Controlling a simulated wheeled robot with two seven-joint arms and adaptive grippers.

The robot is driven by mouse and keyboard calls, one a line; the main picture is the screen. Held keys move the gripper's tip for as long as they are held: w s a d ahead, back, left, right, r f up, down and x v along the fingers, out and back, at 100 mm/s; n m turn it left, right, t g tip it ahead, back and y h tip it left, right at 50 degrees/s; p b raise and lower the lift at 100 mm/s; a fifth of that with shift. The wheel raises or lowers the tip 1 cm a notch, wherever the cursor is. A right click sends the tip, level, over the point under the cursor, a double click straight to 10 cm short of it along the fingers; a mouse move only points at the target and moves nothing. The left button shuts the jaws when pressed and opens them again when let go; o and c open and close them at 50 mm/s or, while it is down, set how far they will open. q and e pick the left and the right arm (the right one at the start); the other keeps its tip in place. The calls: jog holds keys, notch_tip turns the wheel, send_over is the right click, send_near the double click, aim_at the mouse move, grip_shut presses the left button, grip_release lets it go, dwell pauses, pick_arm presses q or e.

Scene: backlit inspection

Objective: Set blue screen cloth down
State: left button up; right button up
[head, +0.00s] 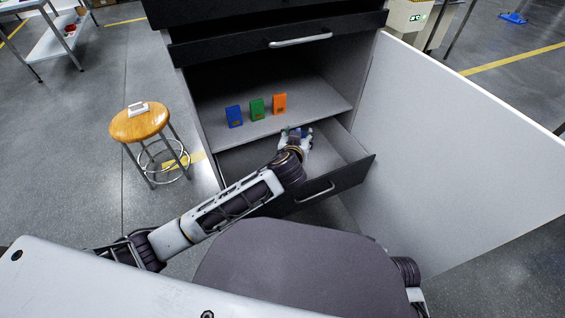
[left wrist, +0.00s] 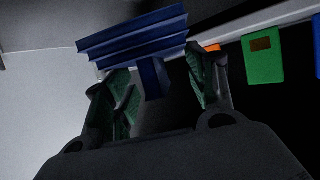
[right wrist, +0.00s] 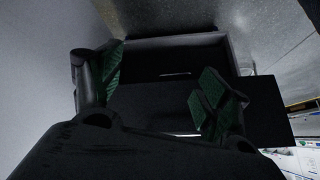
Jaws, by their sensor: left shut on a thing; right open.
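The blue screen cloth (left wrist: 135,38) shows in the left wrist view as a ridged, folded blue piece with a narrow part reaching down between the fingers. My left gripper (left wrist: 165,85) is shut on it. In the head view my left gripper (head: 297,136) is over the pulled-out drawer (head: 340,155), just in front of the shelf edge, and only a small blue bit of the cloth (head: 304,131) shows there. My right gripper (right wrist: 158,95) is open and empty in the right wrist view. It cannot be made out in the head view.
Blue (head: 234,117), green (head: 257,109) and orange (head: 279,104) boxes stand in a row on the cabinet shelf (head: 320,98). The shelf's right part is clear. The white cabinet door (head: 450,150) stands open at right. A wooden stool (head: 140,124) with a white item stands left.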

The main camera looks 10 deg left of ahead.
pick_arm(q)
jog(key=w+d+f+m+g+h, duration=0.2)
jog(key=w+d+f+m+h, duration=0.2)
jog(key=d+f+m+h, duration=0.1)
jog(key=shift+d+m+h, duration=0.7)
jog(key=shift+d+h, duration=0.2)
jog(key=shift+h, duration=0.2)
pick_arm(e)
jog(key=shift+s+d+r+g+h, duration=0.1)
jog(key=shift+s+d+g+h, duration=0.2)
jog(key=shift+s, duration=0.35)
jog(key=shift+s+d+r+g+h, duration=0.1)
jog(key=shift+s+d+g, duration=0.3)
jog(key=shift+s, duration=0.2)
jog(key=shift+s+d+r+g+h, duration=0.1)
jog(key=shift+s+d+g+h, duration=0.25)
jog(key=shift+s, duration=0.3)
jog(key=shift+a, duration=0.1)
jog(key=shift+f, duration=0.1)
